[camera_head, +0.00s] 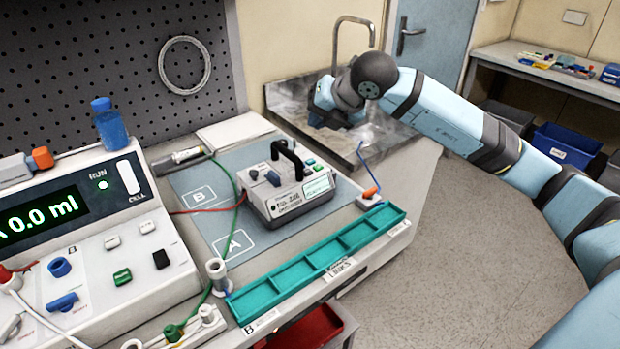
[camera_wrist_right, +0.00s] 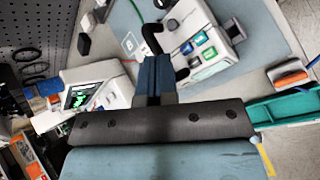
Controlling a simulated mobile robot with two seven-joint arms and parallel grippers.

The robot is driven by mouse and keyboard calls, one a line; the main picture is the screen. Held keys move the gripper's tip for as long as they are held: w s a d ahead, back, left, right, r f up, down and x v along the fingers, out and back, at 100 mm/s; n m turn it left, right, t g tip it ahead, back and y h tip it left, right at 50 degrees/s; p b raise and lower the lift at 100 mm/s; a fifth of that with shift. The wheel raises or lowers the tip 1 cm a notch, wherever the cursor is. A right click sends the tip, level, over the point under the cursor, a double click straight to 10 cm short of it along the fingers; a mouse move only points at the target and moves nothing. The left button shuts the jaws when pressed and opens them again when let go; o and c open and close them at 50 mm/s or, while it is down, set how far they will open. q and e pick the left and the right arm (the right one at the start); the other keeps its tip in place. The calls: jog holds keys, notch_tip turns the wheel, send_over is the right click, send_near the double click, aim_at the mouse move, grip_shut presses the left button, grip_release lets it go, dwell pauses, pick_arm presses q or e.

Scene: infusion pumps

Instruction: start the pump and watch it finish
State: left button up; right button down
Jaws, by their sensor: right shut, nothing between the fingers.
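The small grey pump (camera_head: 288,200) with a black carry handle (camera_head: 290,158) stands on the blue-grey mat (camera_head: 215,220), near the squares marked A and B. The large console (camera_head: 90,240) at the left has a dark display (camera_head: 40,213) reading 0.0 ml in green, and a RUN light (camera_head: 102,185) that looks lit. My right gripper (camera_wrist_right: 154,72) is shut and empty, beyond the pump by the sink in the head view. My left gripper is not in view.
A teal divided tray (camera_head: 320,262) lies along the bench's front edge. A blue bottle (camera_head: 109,124) stands on the console. A tap and metal sink (camera_head: 375,140) are behind.

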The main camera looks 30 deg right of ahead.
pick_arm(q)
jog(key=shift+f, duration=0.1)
pick_arm(e)
jog(key=shift+w+d+r+h, duration=0.1)
jog(key=shift+d+r+h, duration=0.3)
jog(key=shift+d, duration=0.2)
jog(key=shift+f, duration=0.15)
jog(key=b, duration=0.4)
send_over(321, 166)
notch_tip(321, 166, down, 8)
jog(key=shift+w+r, duration=0.1)
jog(key=shift+r, duration=0.05)
jog(key=shift+f+b, duration=0.5)
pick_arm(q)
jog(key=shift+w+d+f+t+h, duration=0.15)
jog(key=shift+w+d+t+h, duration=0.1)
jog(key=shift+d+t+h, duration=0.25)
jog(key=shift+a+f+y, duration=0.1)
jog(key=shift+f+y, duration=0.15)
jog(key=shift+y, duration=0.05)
